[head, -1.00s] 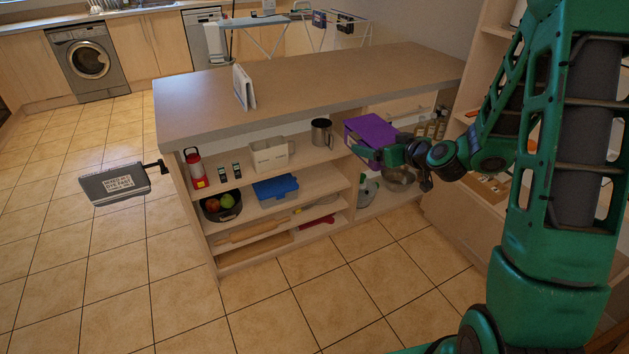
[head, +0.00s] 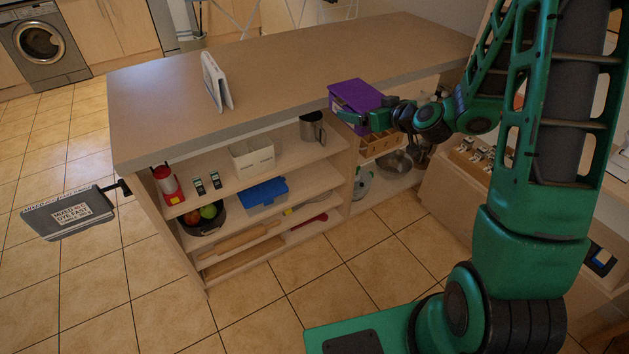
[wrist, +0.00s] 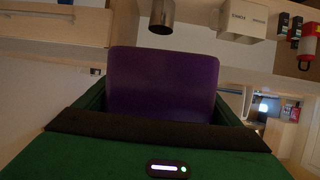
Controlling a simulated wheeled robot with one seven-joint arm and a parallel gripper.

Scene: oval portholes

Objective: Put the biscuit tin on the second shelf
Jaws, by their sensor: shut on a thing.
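The biscuit tin appears to be the purple box (head: 358,95), held by my gripper (head: 366,118) in front of the upper right part of the island. In the wrist view the purple box (wrist: 162,84) fills the space between the fingers, and my gripper (wrist: 160,120) is shut on it. The island's shelving (head: 300,165) is open at the front. Its upper left shelf holds a red lantern (head: 167,184), a white box (head: 252,158) and a metal mug (head: 312,128). The shelf below holds a bowl of fruit (head: 204,216) and a blue box (head: 263,195). The purple box hides part of the right bay.
The countertop (head: 270,75) overhangs the shelves and carries an upright white stand (head: 216,82). A sign (head: 70,214) juts out from the left end. The right bay holds a wooden crate (head: 380,142) and a metal bowl (head: 396,163). Tiled floor in front is clear.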

